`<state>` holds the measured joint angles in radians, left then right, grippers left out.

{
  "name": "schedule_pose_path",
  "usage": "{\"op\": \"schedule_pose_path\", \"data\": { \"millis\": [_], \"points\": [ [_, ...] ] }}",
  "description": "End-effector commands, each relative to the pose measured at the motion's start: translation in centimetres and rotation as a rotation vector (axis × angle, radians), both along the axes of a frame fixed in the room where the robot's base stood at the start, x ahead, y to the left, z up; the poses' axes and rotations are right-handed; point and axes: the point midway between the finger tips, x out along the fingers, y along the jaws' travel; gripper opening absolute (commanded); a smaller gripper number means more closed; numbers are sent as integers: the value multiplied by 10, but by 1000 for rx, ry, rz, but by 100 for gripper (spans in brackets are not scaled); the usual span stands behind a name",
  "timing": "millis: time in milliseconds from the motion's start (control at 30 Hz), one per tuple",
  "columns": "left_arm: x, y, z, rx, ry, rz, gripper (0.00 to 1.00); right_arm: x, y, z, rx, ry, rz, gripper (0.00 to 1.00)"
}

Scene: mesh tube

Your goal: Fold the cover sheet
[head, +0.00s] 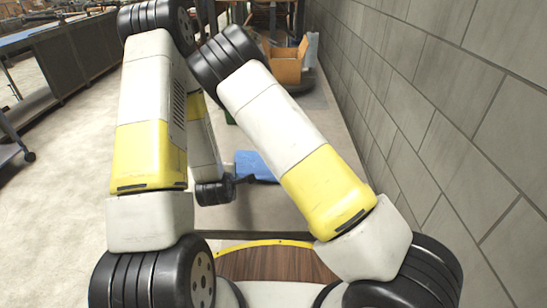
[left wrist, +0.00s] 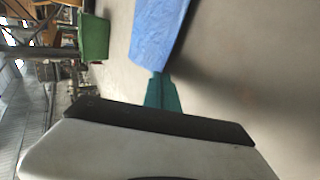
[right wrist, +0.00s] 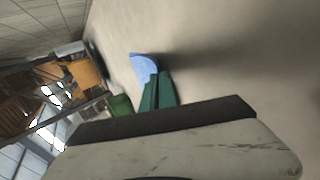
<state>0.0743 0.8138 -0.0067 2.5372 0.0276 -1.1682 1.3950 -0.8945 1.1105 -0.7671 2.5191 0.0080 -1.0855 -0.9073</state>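The blue cover sheet (head: 257,166) shows in the head view between my arms, partly hidden by them. In the left wrist view the sheet (left wrist: 160,30) runs up from the fingertips to the top edge. The teal fingers of my left gripper (left wrist: 157,78) are together at its lower edge and look shut on it. In the right wrist view a smaller piece of the sheet (right wrist: 142,66) shows at the tips of my right gripper (right wrist: 155,77). Its teal fingers lie close together and look shut on the sheet. In the head view my arms hide most of both grippers.
A green bin (left wrist: 94,38) stands on the floor beyond the sheet. An orange-brown box (head: 287,66) sits further back. A grey block wall (head: 440,110) runs along the right, and a dark workbench (head: 70,62) stands at the left. The pale floor between is mostly clear.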

Motion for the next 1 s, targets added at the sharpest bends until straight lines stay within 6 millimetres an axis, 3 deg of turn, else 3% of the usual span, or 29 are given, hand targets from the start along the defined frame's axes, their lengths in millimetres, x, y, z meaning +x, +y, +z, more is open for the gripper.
{"op": "schedule_pose_path", "data": {
  "millis": [200,400,1000],
  "points": [
    [0,0,0,0,-1,0,0,0,0,0,0,0,0,0],
    [0,0,0,0,-1,0,40,0,0,0,0,0,0,40],
    [0,0,0,1,0,1,40,0,0,0,1,1,1,40]
  ]
}}
